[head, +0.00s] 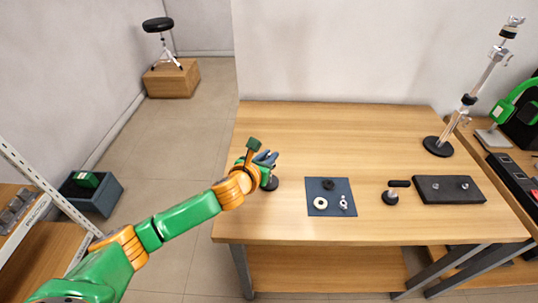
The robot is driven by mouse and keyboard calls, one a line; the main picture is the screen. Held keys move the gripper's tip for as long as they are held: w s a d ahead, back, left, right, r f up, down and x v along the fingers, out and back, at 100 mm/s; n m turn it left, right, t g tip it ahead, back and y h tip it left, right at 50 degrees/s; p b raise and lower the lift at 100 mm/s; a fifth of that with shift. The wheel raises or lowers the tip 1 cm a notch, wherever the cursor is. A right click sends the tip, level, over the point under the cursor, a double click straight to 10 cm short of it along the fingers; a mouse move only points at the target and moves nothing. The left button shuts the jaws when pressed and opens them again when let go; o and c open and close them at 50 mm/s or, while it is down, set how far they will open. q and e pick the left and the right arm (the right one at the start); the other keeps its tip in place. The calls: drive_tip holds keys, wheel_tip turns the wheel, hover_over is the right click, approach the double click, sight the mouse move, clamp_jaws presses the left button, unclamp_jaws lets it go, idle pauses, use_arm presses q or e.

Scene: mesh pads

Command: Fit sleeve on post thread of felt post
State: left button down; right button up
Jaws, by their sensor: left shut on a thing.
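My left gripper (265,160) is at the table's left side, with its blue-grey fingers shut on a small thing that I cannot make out. A round black base (270,184) shows just below it, and I cannot tell whether they touch. A short post on a round dark base (390,198) stands right of the mat, with a black cylindrical piece (399,183) at its top. I cannot tell which one is the felt post. On the blue mat (314,190) lie a black ring (328,184), a cream ring (320,203) and a silver wing-shaped part (343,202). No sleeve is clearly identifiable.
A black block (430,190) with two silver studs lies at the table's right. A tall stand (477,92) with a round black base rises at the back right. The back middle of the wooden table (340,130) is clear. A bin (90,195) sits on the floor at left.

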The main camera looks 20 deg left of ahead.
use_arm(q)
drive_tip(key=c, duration=0.8)
unclamp_jaws()
drive_tip(key=shift+o, duration=0.2)
drive_tip(key=shift+s, duration=0.1)
drive_tip(key=v, duration=0.7)
